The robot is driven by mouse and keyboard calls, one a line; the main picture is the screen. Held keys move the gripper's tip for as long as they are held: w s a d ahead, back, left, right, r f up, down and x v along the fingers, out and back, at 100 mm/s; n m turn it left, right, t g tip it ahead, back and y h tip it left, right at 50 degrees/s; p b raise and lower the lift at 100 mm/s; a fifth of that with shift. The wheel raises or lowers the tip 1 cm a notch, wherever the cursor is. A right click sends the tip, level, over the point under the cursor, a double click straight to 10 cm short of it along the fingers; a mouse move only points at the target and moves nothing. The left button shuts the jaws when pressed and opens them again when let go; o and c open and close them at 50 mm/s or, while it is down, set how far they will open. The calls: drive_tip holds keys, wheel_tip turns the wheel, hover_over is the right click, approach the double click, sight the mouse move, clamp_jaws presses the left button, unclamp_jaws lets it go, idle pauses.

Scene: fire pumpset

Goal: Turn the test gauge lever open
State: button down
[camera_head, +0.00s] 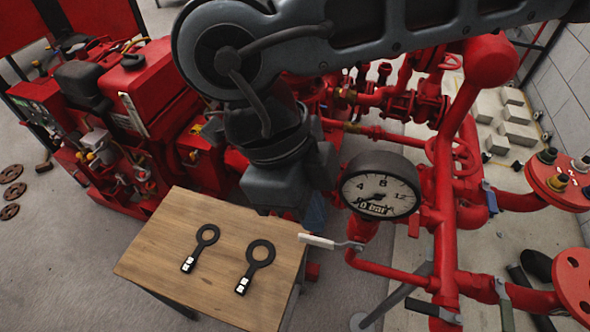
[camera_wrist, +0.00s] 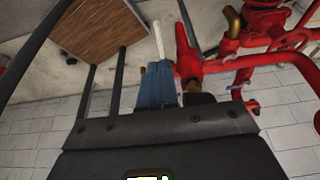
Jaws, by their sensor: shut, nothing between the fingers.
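The test gauge (camera_head: 380,187) is a round white dial marked in bar, on red pipework right of the wooden table. Its lever (camera_head: 322,241) has a pale handle pointing left from the red pipe below the gauge, towards the table's right edge. In the wrist view the pale lever (camera_wrist: 158,38) shows just beyond the blue fingertips of my gripper (camera_wrist: 157,67). The fingers are together and empty. In the head view my gripper (camera_head: 315,214) shows as a blue finger above the lever, mostly hidden by my wrist. I cannot tell whether it touches the lever.
The wooden table (camera_head: 160,262) carries two dark ring-ended tools (camera_head: 201,247) (camera_head: 256,265). Red pipes and a vertical red pipe (camera_head: 445,220) crowd the right side. A red engine (camera_head: 150,90) stands at the back left.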

sight(318, 241)
drive_tip(key=shift+a+p+x, duration=0.15)
drive_tip(key=shift+a+x, duration=0.05)
drive_tip(key=shift+x, duration=0.7)
drive_tip(key=shift+a+p+x, duration=0.15)
drive_tip(key=shift+a+x, duration=0.05)
drive_tip(key=shift+x, duration=0.7)
